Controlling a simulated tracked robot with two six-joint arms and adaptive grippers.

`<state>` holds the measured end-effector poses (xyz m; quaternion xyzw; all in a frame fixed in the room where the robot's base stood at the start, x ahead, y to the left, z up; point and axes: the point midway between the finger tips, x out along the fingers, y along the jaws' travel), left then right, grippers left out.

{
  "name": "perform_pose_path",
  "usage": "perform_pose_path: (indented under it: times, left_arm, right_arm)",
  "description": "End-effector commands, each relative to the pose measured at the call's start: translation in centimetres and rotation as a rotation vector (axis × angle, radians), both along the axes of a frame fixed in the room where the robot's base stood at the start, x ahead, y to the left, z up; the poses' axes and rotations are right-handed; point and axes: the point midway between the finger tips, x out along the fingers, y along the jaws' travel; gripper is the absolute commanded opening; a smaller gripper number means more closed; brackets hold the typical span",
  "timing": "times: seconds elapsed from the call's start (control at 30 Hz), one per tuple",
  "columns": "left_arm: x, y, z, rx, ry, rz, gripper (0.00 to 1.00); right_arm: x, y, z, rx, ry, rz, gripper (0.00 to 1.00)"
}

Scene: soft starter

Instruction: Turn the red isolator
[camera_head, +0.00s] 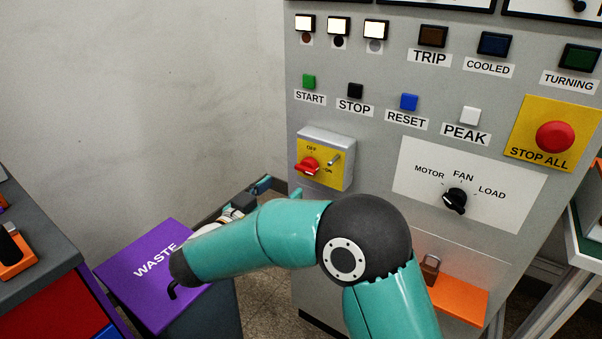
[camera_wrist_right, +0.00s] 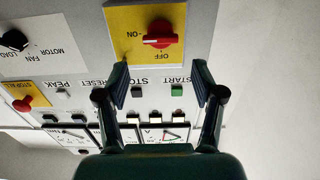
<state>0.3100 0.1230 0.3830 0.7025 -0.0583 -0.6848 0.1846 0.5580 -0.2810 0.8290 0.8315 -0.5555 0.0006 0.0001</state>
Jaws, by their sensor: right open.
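The red isolator handle (camera_head: 308,166) sits on a yellow plate marked OFF at the top and ON at the right, on a grey box on the panel front. The handle lies roughly level. In the right wrist view, which is upside down, the red handle (camera_wrist_right: 160,36) lies across the plate beyond the fingertips. My right gripper (camera_head: 280,189) is below and left of the isolator, partly hidden behind my forearm. In the wrist view its fingers (camera_wrist_right: 160,82) are spread with nothing between them. My left gripper is not in view.
A small metal pin (camera_head: 334,159) sticks out beside the handle. The panel carries several buttons, a black selector (camera_head: 455,200) and a red STOP ALL button (camera_head: 555,137). A padlock (camera_head: 430,268) is above an orange tray (camera_head: 460,300). A purple WASTE bin (camera_head: 130,285) stands left.

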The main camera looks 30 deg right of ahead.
Motion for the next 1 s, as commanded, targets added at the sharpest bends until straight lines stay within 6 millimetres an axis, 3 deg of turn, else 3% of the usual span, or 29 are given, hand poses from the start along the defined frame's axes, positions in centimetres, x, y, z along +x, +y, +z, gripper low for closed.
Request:
perform_pose_path:
  times: [0.2, 0.4, 0.87, 1.0]
  left_arm:
    - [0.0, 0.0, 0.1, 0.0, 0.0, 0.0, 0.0]
    - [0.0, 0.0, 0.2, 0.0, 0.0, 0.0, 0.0]
    - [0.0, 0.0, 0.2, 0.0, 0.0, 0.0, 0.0]
    - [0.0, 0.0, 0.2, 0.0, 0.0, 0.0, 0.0]
  right_arm:
    - [1.7, -4.5, 0.0, 0.002, 0.001, -0.004, 0.68]
    - [2.8, -7.0, 0.0, 0.001, 0.0, -0.002, 0.68]
    - [3.3, -8.0, -0.1, 0.001, 0.001, -0.001, 0.68]
    - [3.3, -8.0, -0.1, 0.001, 0.001, -0.001, 0.44]
